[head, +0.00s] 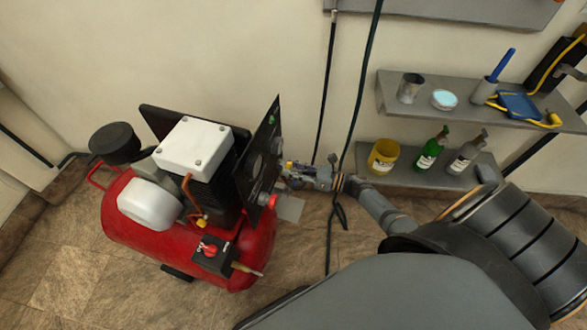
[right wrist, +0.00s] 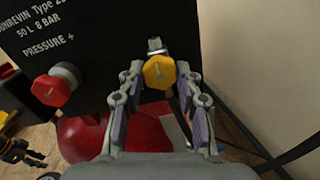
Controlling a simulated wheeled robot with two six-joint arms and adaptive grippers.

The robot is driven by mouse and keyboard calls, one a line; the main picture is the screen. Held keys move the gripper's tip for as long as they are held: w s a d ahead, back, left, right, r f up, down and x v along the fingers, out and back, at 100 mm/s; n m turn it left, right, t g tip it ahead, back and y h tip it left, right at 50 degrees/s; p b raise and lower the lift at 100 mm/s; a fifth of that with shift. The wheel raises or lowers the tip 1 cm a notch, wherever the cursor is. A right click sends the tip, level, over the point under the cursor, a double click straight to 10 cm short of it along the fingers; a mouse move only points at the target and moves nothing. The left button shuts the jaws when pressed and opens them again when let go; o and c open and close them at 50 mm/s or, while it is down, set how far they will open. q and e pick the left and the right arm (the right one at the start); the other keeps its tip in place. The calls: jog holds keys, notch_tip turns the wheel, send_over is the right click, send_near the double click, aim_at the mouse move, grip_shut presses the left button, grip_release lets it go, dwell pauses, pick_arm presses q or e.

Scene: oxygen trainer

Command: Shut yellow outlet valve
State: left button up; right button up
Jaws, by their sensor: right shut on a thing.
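The yellow outlet valve (right wrist: 159,72) is a faceted knob on a metal stem at the edge of the compressor's black panel (right wrist: 95,40). My right gripper (right wrist: 158,78) has one finger on each side of it and is shut on it in the right wrist view. In the head view, my right gripper (head: 290,176) reaches the panel's right side from the right, and the fingers mostly hide the knob. The red compressor (head: 180,238) stands on the floor.
A red knob (right wrist: 54,86) sits on the panel left of the valve. A dark cable (head: 330,225) hangs behind my right gripper. Wall shelves (head: 390,112) at the right hold a yellow cup (head: 383,157), bottles and tools. The floor left of the compressor is clear.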

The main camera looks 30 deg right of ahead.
jog(key=shift+f, duration=0.1)
jog(key=o, duration=1)
jog(key=shift+o, duration=0.7)
pick_arm(q)
jog(key=shift+s+a, duration=0.15)
jog(key=shift+s, duration=0.2)
pick_arm(e)
jog(key=v, duration=1.2)
